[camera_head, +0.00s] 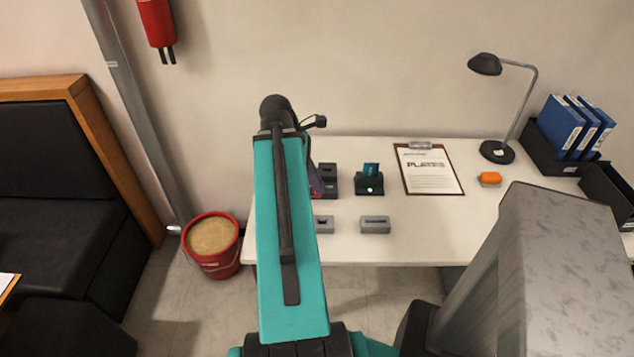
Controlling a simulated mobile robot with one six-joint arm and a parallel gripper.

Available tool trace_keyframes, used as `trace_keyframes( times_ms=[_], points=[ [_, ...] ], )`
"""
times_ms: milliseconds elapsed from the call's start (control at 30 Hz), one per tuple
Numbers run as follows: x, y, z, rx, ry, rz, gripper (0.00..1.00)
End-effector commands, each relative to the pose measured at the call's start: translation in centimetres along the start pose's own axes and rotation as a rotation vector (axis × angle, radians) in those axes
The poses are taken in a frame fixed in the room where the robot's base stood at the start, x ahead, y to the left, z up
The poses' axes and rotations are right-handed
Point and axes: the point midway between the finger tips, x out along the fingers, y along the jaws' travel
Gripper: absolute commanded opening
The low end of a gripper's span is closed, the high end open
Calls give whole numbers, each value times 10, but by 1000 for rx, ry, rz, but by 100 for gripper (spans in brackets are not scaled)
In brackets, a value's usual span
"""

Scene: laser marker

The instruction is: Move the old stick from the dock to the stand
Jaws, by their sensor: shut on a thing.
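My gripper (316,180) shows only in part, as a dark purplish sliver beside my teal arm. It is at a dark dock (329,172) on the left part of the table, with a small reddish glow near its base. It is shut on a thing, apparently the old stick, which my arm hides. I cannot tell whether that stick is in the dock or clear of it. A second dark dock (369,188) to the right shows a green light and holds a teal stick (371,169). Two grey slotted stands (375,225) (325,225) are nearer the front edge; the left one is partly hidden.
The white table (430,235) has free room at its front middle. A clipboard (432,172), an orange object (490,179), a black lamp (497,152) and blue binders (565,128) are to the right. A red bucket (212,262) stands on the floor left of the table.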

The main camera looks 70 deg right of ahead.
Motion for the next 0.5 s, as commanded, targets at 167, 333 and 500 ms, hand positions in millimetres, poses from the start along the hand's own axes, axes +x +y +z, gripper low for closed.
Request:
trace_keyframes(
  times_ms=[167,333,500],
  points=[
    [4,-2,0,1,0,-1,0],
    [4,-4,2,1,0,-2,0],
    [4,-6,3,1,0,-1,0]
  ],
)
